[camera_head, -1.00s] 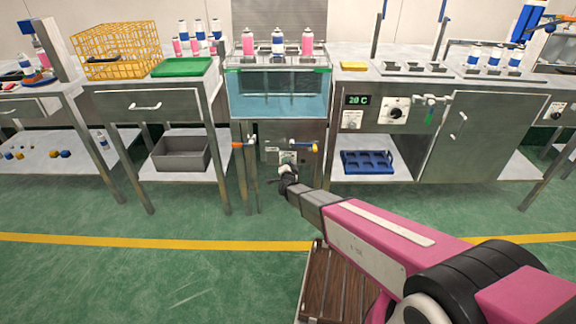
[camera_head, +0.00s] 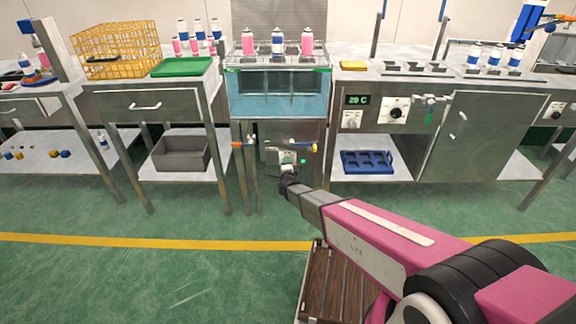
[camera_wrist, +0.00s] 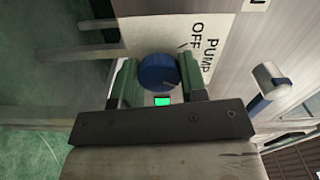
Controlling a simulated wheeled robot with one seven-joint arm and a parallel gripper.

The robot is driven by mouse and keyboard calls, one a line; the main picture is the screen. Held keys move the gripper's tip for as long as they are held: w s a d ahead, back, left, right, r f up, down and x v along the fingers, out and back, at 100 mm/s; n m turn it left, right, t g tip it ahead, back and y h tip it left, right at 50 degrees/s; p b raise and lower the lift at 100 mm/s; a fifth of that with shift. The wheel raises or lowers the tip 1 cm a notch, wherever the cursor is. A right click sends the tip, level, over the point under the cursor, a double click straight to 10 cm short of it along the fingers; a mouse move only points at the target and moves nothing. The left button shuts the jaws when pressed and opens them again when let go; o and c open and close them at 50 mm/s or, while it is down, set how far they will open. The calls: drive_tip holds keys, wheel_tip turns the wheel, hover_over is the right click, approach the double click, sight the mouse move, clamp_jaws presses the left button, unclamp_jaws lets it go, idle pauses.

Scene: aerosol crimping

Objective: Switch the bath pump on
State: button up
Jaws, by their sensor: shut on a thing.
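The bath pump's round blue knob (camera_wrist: 158,72) sits on the panel beside a white label (camera_wrist: 203,45) reading "PUMP" and "OFF". My gripper (camera_wrist: 160,82) has its green-padded fingers on both sides of the knob and is shut on it. A small green lamp (camera_wrist: 162,101) is lit near the knob, and it also shows on the panel in the head view (camera_head: 303,161). In the head view my gripper (camera_head: 288,175) reaches the panel below the water bath (camera_head: 278,105) and hides the knob. The knob's exact pointer direction is unclear.
A table with a grey bin (camera_head: 180,153) stands left. A steel cabinet (camera_head: 475,130) stands right.

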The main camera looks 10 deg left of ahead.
drive_tip(key=o, duration=0.9)
drive_tip(key=shift+s, duration=0.1)
drive_tip(key=v, duration=1)
drive_tip(key=shift+s, duration=0.35)
drive_tip(key=shift+d, duration=0.15)
